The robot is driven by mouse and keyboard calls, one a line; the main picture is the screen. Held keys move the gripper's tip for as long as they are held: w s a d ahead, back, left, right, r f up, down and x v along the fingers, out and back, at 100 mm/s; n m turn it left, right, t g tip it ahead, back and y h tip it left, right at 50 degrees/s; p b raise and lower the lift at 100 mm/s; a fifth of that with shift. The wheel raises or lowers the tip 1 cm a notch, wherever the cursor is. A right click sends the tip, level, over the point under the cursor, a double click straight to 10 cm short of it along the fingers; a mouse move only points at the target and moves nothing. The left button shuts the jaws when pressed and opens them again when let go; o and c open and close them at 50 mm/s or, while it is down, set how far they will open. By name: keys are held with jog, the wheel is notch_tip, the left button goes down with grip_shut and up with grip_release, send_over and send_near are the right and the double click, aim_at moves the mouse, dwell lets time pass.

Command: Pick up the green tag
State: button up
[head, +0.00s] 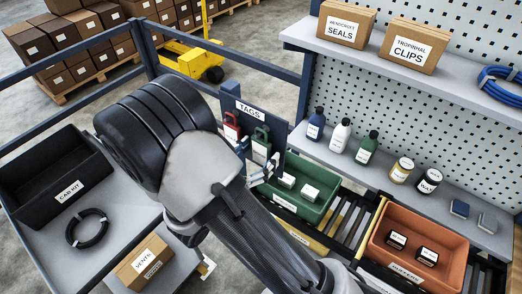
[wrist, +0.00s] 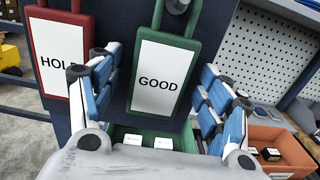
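The green tag (wrist: 160,70) hangs on the dark tags board (wrist: 114,20) and carries a white label reading "GOOD". It fills the middle of the wrist view, upright. My gripper (wrist: 160,75) is open, with one blue-padded finger on each side of the tag. I see no grip on the tag; whether a finger brushes its edge I cannot tell. In the head view the green tag (head: 261,146) shows just beyond my gripper (head: 262,172). The red tag (wrist: 60,50), labelled "HOLD" with the last letter hidden by my left finger, hangs to its left.
A green bin (head: 318,209) with white boxes sits below the board. An orange bin (head: 419,268) stands to the right. Bottles and jars line the shelf (head: 335,155) of the pegboard. A black crate (head: 52,170) and blue rails are at the left.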

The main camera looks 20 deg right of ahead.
jog(key=c, duration=1)
jog(key=shift+r, duration=0.1)
